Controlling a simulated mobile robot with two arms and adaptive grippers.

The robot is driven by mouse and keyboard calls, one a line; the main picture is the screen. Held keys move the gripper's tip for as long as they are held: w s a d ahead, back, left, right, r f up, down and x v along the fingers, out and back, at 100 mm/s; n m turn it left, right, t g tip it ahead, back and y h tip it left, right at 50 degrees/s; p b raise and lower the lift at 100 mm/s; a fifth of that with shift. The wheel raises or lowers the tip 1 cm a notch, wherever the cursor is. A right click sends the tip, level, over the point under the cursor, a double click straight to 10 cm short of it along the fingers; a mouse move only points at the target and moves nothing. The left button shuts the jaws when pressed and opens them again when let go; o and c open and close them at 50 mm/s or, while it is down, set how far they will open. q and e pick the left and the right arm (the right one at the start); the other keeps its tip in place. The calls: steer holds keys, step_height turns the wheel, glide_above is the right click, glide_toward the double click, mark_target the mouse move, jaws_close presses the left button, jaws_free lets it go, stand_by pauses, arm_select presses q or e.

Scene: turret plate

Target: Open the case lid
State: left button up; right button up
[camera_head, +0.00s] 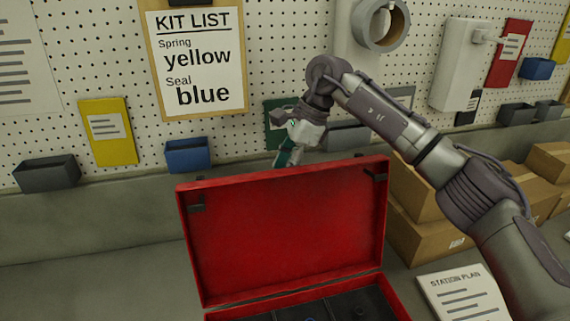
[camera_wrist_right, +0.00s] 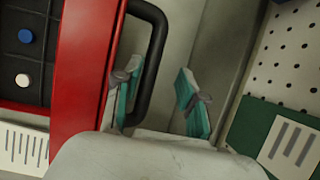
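The red case lid (camera_head: 285,235) stands raised, close to upright, with its inner face toward me in the head view. The case body (camera_head: 391,292) shows only at the bottom edge, with dark compartments inside. My right gripper (camera_head: 287,157) is behind the lid's top edge. In the right wrist view the lid (camera_wrist_right: 85,62) is at the left and its black handle (camera_wrist_right: 155,50) stands out from it. My right gripper (camera_wrist_right: 157,85) is open there, its teal fingers apart on either side of the handle's outer bar; contact cannot be told. My left gripper is not in view.
A pegboard wall with bins stands behind the case, including a blue bin (camera_head: 188,156). Cardboard boxes (camera_head: 425,240) and a station plan sheet (camera_head: 464,292) lie at the right. The bench (camera_head: 90,285) is clear at the left.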

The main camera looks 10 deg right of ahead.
steer(key=v, duration=1.2)
steer(key=shift+s, duration=0.15)
